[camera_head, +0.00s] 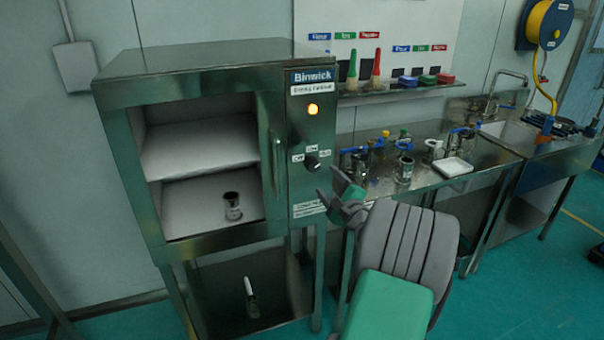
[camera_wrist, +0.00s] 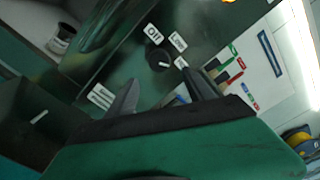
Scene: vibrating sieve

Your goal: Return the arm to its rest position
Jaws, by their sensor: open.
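My gripper (camera_head: 338,197) is in front of the lower right corner of the steel drying cabinet (camera_head: 190,67), just below the knob (camera_head: 312,164) on its control panel. In the wrist view my gripper (camera_wrist: 160,90) is open, with nothing between the two dark fingers. The knob also shows in the wrist view (camera_wrist: 158,58), beyond the fingers and apart from them. My arm reaches in from the bottom right of the head view. The cabinet's front is open, and a small metal cup (camera_head: 232,206) stands on its lower shelf. An amber lamp (camera_head: 313,109) is lit above the knob.
A steel bench (camera_head: 420,185) with several metal cups, a white tray (camera_head: 453,167) and a sink (camera_head: 505,130) runs to the right of the cabinet. A wall shelf holds brushes. Green floor (camera_head: 530,290) at lower right is clear.

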